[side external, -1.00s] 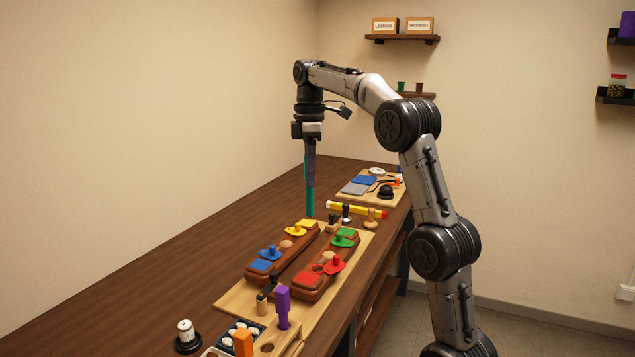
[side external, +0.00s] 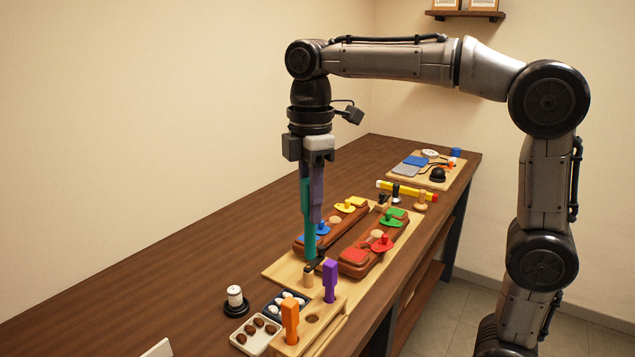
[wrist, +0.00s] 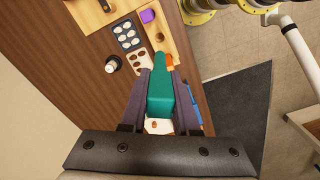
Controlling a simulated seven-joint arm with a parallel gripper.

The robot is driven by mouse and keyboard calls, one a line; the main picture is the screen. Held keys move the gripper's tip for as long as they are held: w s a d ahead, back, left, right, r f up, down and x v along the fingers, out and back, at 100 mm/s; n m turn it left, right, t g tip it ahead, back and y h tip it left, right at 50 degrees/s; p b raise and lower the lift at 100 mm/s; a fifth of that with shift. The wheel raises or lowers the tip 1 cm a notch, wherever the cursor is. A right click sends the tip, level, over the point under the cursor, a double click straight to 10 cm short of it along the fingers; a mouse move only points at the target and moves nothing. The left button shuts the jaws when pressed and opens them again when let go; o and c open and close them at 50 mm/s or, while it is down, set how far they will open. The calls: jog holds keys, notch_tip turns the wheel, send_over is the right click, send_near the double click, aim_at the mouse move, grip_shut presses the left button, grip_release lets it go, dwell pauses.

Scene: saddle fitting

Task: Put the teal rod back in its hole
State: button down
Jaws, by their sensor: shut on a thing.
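My gripper (side external: 314,212) is shut on the teal rod (side external: 306,225), which hangs upright below it. In the wrist view the teal rod (wrist: 161,98) lies between the two fingers of my gripper (wrist: 160,82). The light wooden holder (side external: 330,322) stands at the front of the table, below and to the right of the rod in the side view. It carries an orange rod (side external: 290,322) and a purple rod (side external: 330,282), with an empty round hole between them. The rod's lower end overlaps the saddle board in the picture, so its exact height is unclear.
Two brown saddle pieces with coloured knobs, blue (side external: 322,229) and red (side external: 382,243) among them, stand on a board behind the holder. Left of the holder are trays of white and brown pebbles (side external: 255,334) and a white-topped knob (side external: 235,297). The left tabletop is clear.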

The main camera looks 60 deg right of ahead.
notch_tip(320, 180, down, 14)
jog(key=shift+d, duration=0.15)
dwell(0.4)
jog(key=shift+f, duration=0.15)
dwell(0.6)
jog(key=shift+f, duration=2.85)
jog(key=shift+w+f, duration=0.1)
jog(key=c, duration=0.6)
grip_release()
jog(key=shift+o, duration=0.2)
